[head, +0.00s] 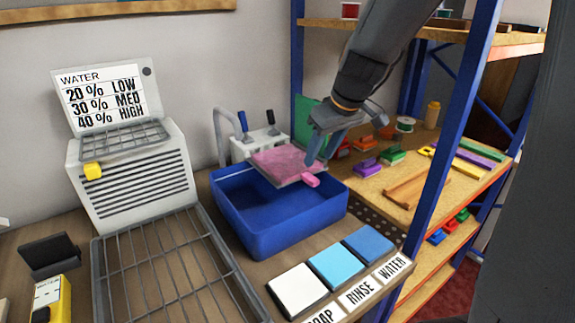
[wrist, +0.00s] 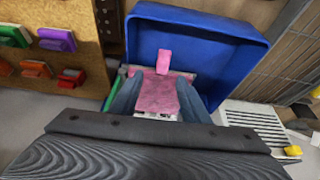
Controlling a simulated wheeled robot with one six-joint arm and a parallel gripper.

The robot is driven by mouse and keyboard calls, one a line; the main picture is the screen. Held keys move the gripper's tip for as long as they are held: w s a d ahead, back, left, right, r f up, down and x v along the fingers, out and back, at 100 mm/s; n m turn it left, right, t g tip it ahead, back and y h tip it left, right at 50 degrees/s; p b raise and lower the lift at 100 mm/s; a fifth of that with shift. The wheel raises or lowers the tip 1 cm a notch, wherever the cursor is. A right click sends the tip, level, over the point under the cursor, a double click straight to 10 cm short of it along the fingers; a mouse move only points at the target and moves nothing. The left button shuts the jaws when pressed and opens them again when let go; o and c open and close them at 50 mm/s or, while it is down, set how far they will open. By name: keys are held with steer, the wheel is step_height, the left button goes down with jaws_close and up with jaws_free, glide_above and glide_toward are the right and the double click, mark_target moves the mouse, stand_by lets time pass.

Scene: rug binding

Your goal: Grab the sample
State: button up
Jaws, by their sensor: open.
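The sample (head: 283,163) is a pink square of rug with a small pink tab (head: 311,180) at its front right corner. It lies over the back of a blue basin (head: 268,233), near the rim; I cannot tell what holds it up. My gripper (head: 318,152) is open just above the sample's right side, fingers pointing down. In the wrist view the pink sample (wrist: 160,94) shows between my two spread fingers, and the tab (wrist: 164,61) lies beyond them over the basin. I cannot tell whether the fingers touch the sample.
A wire rack (head: 165,270) lies left of the basin, before a vented unit (head: 130,175) with a water chart. Soap, rinse and water pads (head: 335,265) are in front. A blue-posted shelf (head: 440,185) with coloured pieces stands right. A white holder (head: 260,142) stands behind.

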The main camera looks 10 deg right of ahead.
mark_target(310, 177)
steer(key=shift+s+p+x, duration=0.2)
steer(key=shift+p+x, duration=0.25)
steer(key=shift+x, duration=1.4)
steer(key=shift+s+p+x, duration=0.15)
steer(key=shift+p+x, duration=0.3)
steer(key=shift+x, duration=1.35)
steer(key=shift+a+f, duration=0.1)
steer(key=shift+a, duration=0.05)
jaws_close()
